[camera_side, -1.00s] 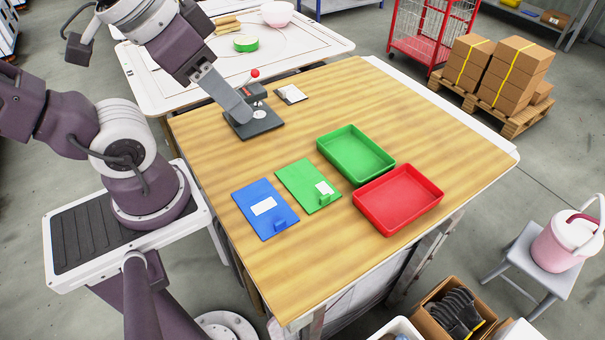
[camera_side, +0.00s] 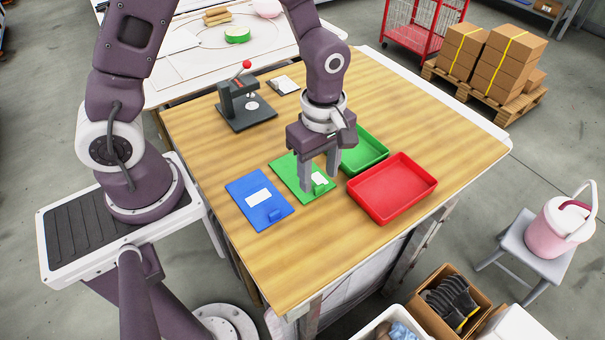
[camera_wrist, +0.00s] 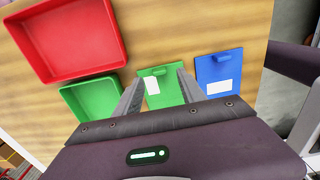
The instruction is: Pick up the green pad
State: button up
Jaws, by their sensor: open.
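The green pad (camera_side: 292,174) lies flat on the wooden table, with a white label and a small raised green tab. It also shows in the wrist view (camera_wrist: 170,92), below my fingers. My gripper (camera_side: 319,183) is open and points down over the pad, with nothing between its fingers. One finger hangs over the pad's left part, the other past its right edge in the side view. Whether the fingertips touch the pad cannot be told.
A blue pad (camera_side: 259,214) lies left of the green one. A green tray (camera_side: 375,162) stands close behind my gripper, and a red tray (camera_side: 433,187) to the right. A dark press with a red knob (camera_side: 247,64) stands at the back left. The table's right part is clear.

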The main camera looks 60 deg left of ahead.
notch_tip(320, 180, down, 2)
jog(key=shift+f, duration=0.25)
grip_shut()
jog(key=shift+r, duration=0.1)
